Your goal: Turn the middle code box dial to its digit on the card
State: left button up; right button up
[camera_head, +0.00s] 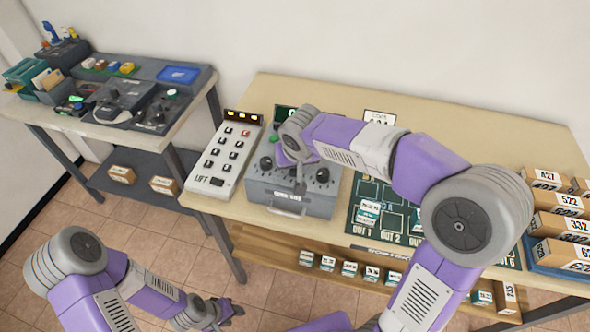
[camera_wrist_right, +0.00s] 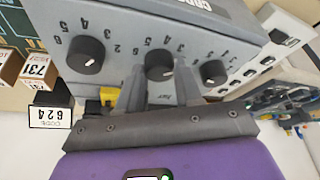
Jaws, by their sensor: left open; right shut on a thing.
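The grey code box (camera_head: 290,199) stands on the wooden table with its black dials on top. In the right wrist view the middle dial (camera_wrist_right: 159,57) sits between the other two dials (camera_wrist_right: 86,55) (camera_wrist_right: 213,72). My right gripper (camera_wrist_right: 160,80) is shut on the middle dial, a finger on each side. The dial's white mark points toward the gripper, slightly right; the digit it meets is unclear. The code card (camera_wrist_right: 50,117) seems to read 624; in the head view the card (camera_head: 380,117) is partly covered. My left gripper (camera_head: 212,314) is open and empty, low in front of the table.
A white LIFT panel (camera_head: 222,160) with buttons stands left of the code box. A dark sorting mat (camera_head: 356,228) with OUT labels lies to the right. Numbered boxes (camera_head: 556,227) fill the table's right end. A side table (camera_head: 147,58) with devices stands at the left.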

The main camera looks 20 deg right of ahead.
aim_at(290, 183)
jog(key=m+h+b, duration=0.1)
jog(key=m, duration=0.1)
jog(key=shift+a+f+m, duration=0.1)
jog(key=shift+f+m, duration=0.05)
jog(key=shift+m, duration=0.25)
jog(key=shift+m+g+h+b, duration=0.5)
jog(key=shift+m+b, duration=0.1)
jog(key=shift+m, duration=0.8)
jog(key=o, duration=1)
jog(key=shift+r, duration=0.2)
jog(key=p+v, duration=0.2)
jog(key=v, duration=0.5)
jog(key=shift+s+a+r, duration=0.1)
jog(key=shift+a+r, duration=0.05)
